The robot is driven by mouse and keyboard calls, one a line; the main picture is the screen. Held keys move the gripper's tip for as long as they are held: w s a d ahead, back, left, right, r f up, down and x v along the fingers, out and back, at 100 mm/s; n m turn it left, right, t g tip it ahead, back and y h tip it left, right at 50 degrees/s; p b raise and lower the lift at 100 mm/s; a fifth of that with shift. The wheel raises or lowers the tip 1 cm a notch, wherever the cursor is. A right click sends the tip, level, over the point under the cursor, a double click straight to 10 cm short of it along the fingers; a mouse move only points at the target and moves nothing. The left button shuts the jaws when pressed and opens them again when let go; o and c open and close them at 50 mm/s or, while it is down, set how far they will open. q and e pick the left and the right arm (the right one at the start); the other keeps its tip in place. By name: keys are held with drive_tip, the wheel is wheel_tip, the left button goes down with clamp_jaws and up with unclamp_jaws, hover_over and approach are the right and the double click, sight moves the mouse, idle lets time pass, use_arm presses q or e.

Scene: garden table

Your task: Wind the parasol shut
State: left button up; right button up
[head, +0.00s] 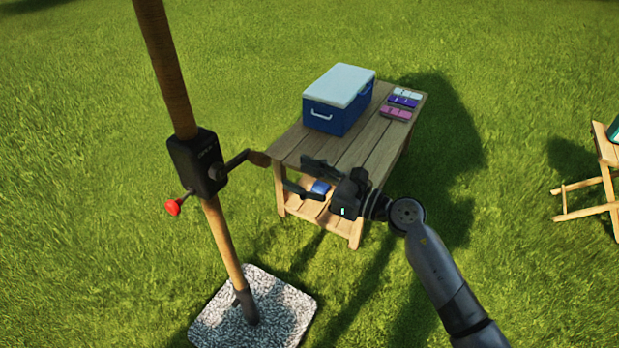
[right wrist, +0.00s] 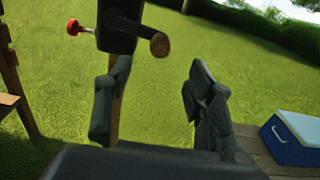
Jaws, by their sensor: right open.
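The wooden parasol pole (head: 228,245) leans at the left in the head view, and its canopy is out of view. A black crank housing (head: 198,165) is fixed on it; it also shows in the right wrist view (right wrist: 118,28). A crank arm (head: 237,160) sticks out to the right and ends in a wooden crank knob (head: 259,158). The knob (right wrist: 159,44) is beyond the fingertips in the right wrist view. A red knob (head: 173,207) sits on the housing's left side. My right gripper (head: 296,173) is open and empty, right of the crank knob and apart from it. My left gripper is not in view.
A wooden table (head: 355,152) stands behind my right gripper. It carries a blue cooler (head: 335,117) with a pale lid and several small coloured boxes (head: 396,113). A speckled base slab (head: 282,300) holds the pole. A folding stool (head: 590,190) is at the far right. Grass is open elsewhere.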

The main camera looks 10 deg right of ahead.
sight(269, 164)
drive_tip(key=b+x, duration=0.1)
drive_tip(key=x, duration=0.8)
drive_tip(key=shift+x, duration=0.9)
drive_tip(key=shift+c, duration=0.5)
